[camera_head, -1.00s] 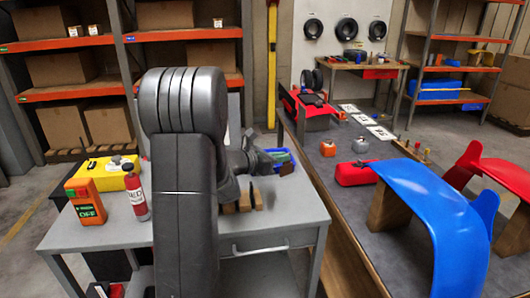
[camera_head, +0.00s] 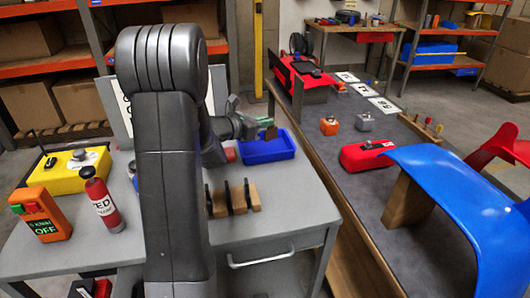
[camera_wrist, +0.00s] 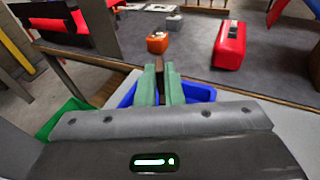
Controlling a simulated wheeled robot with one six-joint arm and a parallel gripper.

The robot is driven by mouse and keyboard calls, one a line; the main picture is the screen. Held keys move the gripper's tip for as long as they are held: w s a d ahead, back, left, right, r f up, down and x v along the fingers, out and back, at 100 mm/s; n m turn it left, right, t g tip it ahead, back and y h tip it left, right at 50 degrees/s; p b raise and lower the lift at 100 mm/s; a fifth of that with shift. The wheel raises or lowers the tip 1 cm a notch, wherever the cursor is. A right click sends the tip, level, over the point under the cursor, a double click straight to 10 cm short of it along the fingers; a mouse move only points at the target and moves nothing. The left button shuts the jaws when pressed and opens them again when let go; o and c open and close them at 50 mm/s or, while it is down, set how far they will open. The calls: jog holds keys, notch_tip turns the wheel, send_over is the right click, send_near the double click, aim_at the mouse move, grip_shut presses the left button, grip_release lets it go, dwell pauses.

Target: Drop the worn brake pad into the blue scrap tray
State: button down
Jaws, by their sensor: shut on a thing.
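The blue scrap tray (camera_head: 266,157) stands on the right part of the grey workbench, near its far right edge. My gripper (camera_head: 265,125) is above the tray's far left part, its green fingers shut on a small brown block-like piece, the worn brake pad (camera_head: 271,133). In the wrist view my gripper (camera_wrist: 160,82) has the brown pad (camera_wrist: 159,66) between its fingertips. The blue tray (camera_wrist: 200,92) shows behind and on both sides of the fingers there. The pad looks apart from the tray; the exact height is hard to tell.
A wooden rack (camera_head: 250,196) with dark upright plates stands nearer on the bench. A red bottle (camera_head: 102,203), an orange device (camera_head: 42,214) and a yellow case (camera_head: 72,170) are at left. A green bin (camera_wrist: 66,117) shows in the wrist view. A dark table (camera_head: 340,190) lies right.

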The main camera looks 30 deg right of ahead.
notch_tip(320, 180, down, 3)
jog(key=shift+f+b, duration=0.15)
jog(key=shift+b, duration=0.6)
jog(key=c, duration=1.5)
grip_release()
jog(key=v, duration=0.7)
jog(key=shift+a, duration=0.25)
jog(key=shift+d, duration=0.1)
